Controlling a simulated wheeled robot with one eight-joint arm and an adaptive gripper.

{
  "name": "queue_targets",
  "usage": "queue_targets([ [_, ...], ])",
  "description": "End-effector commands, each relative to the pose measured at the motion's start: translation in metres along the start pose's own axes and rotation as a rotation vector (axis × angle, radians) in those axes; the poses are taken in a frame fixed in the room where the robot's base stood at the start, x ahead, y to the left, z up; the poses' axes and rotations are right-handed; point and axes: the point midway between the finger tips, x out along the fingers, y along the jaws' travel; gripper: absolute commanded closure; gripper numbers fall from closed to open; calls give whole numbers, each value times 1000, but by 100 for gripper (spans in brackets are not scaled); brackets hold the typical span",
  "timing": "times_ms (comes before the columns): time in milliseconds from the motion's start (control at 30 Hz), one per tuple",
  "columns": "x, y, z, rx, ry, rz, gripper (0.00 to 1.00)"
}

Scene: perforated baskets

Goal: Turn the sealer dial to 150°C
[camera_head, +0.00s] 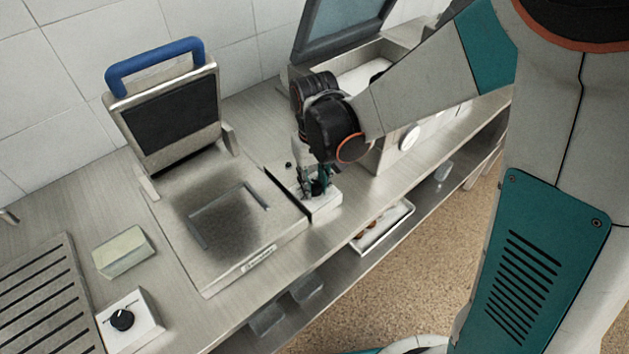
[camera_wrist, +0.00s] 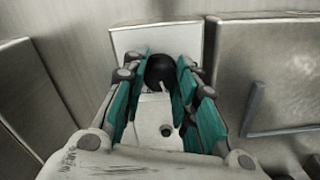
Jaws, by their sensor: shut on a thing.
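The tray sealer (camera_head: 150,196) has a blue-handled raised lid and stands on the steel counter in the head view. A white control box (camera_head: 324,212) adjoins its right side; its pale panel (camera_wrist: 150,42) also shows in the wrist view. The black round dial (camera_wrist: 160,70) sits on this box. My gripper (camera_head: 318,188) points down over the box; in the wrist view its teal fingers (camera_wrist: 161,82) stand on both sides of the dial and are shut on it. The fingers hide the dial's sides. The temperature marks cannot be read.
A small black knob (camera_wrist: 166,130) sits on the same box. Another white box with a black dial (camera_head: 122,319) is at the lower left, near a pale block (camera_head: 123,251) and a slatted grate (camera_head: 45,300). A second machine with an open lid (camera_head: 340,30) stands behind my arm.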

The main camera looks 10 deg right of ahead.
Motion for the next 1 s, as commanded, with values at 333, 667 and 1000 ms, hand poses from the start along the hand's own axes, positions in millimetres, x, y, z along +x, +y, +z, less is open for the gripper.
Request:
queue_targets([
  [333,0,0,0,326,0,0,97],
  [667,0,0,0,597,0,0,97],
  [1000,0,0,0,756,0,0,97],
])
